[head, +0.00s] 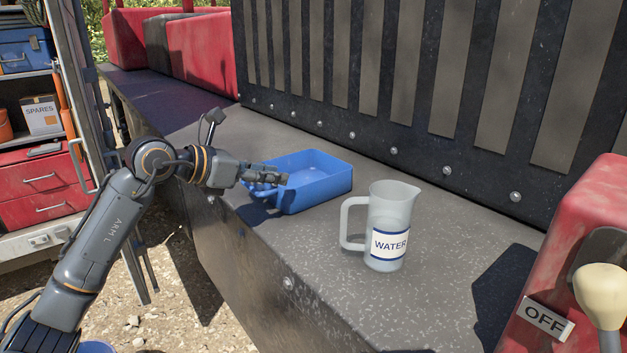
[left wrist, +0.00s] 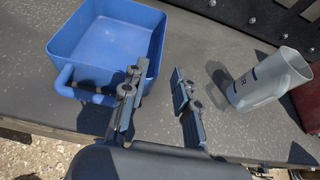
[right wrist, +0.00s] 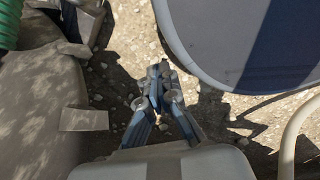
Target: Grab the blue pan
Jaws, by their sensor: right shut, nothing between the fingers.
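The blue pan (head: 322,178) is an open, deep rectangular tray standing upright on the dark ledge, with a bar handle on its near side. In the left wrist view the pan (left wrist: 84,42) is at the upper left, with its handle (left wrist: 66,76) facing the gripper. My left gripper (head: 272,178) is at the handle side of the pan. Its fingers (left wrist: 157,92) are open with nothing between them; the left finger overlaps the handle's right end, and I cannot tell if they touch. My right gripper (right wrist: 159,80) is shut and empty above gravelly ground, away from the pan.
A clear jug labelled WATER (head: 388,228) stands on the ledge (head: 330,300) right of the pan. A ribbed dark wall (head: 420,90) rises behind. A red housing with an OFF sign (head: 545,318) and a lever stands at the right. Shelves with red drawers (head: 40,190) are at the left.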

